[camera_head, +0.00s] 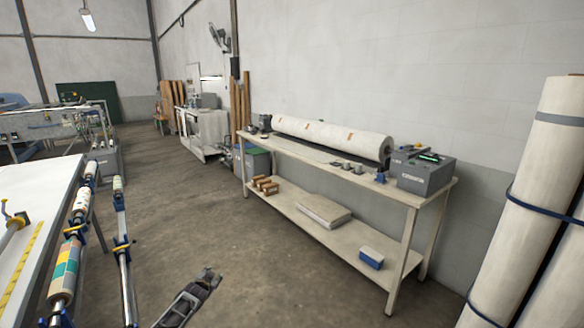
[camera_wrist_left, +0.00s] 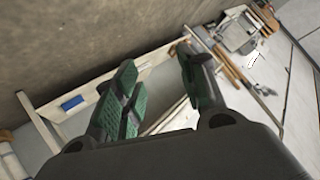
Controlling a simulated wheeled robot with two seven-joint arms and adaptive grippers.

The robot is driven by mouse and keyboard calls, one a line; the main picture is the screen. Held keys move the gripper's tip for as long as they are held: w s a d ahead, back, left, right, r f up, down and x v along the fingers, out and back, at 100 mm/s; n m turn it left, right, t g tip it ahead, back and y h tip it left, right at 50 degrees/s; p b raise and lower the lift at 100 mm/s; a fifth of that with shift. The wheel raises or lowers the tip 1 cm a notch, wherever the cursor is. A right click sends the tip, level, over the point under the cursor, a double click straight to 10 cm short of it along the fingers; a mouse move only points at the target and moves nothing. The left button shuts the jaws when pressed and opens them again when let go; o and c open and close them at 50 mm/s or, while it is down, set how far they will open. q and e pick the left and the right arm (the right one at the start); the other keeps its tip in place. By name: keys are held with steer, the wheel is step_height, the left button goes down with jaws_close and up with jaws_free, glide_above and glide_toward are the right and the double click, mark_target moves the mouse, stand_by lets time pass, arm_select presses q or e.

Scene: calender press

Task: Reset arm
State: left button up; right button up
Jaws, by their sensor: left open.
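My left gripper (camera_head: 209,277) shows at the bottom of the head view, over the bare floor, to the left of the workbench (camera_head: 420,198). In the left wrist view my left gripper (camera_wrist_left: 160,80) has its two dark fingers with green pads spread apart. Nothing is between them. The workbench shows beyond the fingers, tilted in that view. My right gripper is in neither view.
The workbench holds a large pale roll (camera_head: 330,138) and a grey box (camera_head: 425,176); a blue box (camera_head: 371,257) is on its lower shelf. Tall wrapped rolls (camera_head: 535,180) stand at right. A white table (camera_head: 30,190) and roller stands are at left. The floor between is clear.

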arm_select(q)
steer(key=s+f+n+g, duration=0.3)
steer(key=s+f+g, duration=0.2)
steer(key=s+f, duration=2.7)
steer(key=s+f+g, duration=0.2)
steer(key=s+f, duration=0.1)
steer(key=s, duration=1.1)
steer(key=s+f+g, duration=0.1)
steer(key=s+f, duration=0.3)
steer(key=s, duration=1)
steer(key=s+f+g, duration=0.2)
steer(key=s+f, duration=0.2)
steer(key=s, duration=0.9)
steer(key=shift+s+d+f+g, duration=0.2)
steer(key=shift+s+d+g, duration=0.1)
steer(key=shift+s+d, duration=0.1)
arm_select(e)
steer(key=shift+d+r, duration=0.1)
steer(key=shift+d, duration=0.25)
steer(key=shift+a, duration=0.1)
